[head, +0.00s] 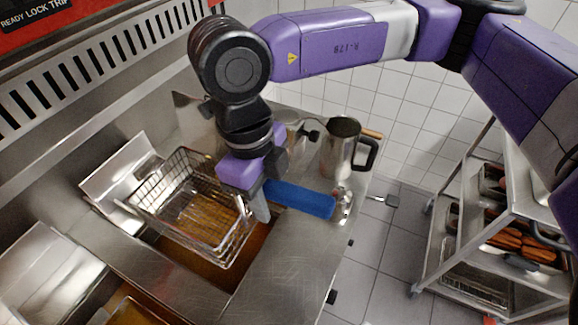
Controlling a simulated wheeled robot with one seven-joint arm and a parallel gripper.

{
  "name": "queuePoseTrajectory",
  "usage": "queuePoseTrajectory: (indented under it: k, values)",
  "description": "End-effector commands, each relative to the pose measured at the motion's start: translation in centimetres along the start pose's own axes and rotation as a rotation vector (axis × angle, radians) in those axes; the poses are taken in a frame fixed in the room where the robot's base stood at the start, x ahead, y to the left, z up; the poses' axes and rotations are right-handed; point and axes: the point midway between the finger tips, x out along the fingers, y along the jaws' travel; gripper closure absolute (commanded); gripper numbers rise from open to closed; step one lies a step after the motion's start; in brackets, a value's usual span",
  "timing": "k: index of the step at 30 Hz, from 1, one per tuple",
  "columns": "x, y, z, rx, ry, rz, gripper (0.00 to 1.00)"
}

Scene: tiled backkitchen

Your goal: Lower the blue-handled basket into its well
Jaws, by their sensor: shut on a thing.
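The wire basket (190,200) with a blue handle (300,199) is in the middle left of the head view. My gripper (260,205) is shut on the handle near the basket end. The basket is over a well (238,270) of brown oil, and the oil shows through and beside its mesh. Its rim is above the counter top. I cannot tell whether its underside touches the oil. The blue handle extends right over the steel counter. The fingertips are partly hidden by the gripper body.
A steel jug (341,148) with a black handle stands behind the blue handle. A second oil well (135,312) is at the front left. A slotted steel back panel (90,62) rises behind. A rack trolley (500,225) with loaded trays stands at right, across open tiled floor.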

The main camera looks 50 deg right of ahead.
Motion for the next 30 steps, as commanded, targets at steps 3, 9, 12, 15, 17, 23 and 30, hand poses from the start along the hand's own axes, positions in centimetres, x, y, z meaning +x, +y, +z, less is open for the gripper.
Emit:
queuePoseTrajectory:
  k: [3,9,12,15,17,23,30]
  values:
    - [0.4,0.4,0.1,-0.005,0.000,0.000,1.00]
    - [2.2,0.4,0.3,-0.004,0.001,0.002,1.00]
    - [3.3,0.3,0.5,-0.004,0.000,0.001,1.00]
    - [4.4,0.3,0.6,-0.004,0.001,0.001,1.00]
    - [5.1,0.3,0.7,-0.004,0.000,0.001,1.00]
    - [7.3,0.3,0.9,-0.004,0.000,0.001,1.00]
    - [9.8,0.3,1.2,-0.003,0.000,0.001,1.00]
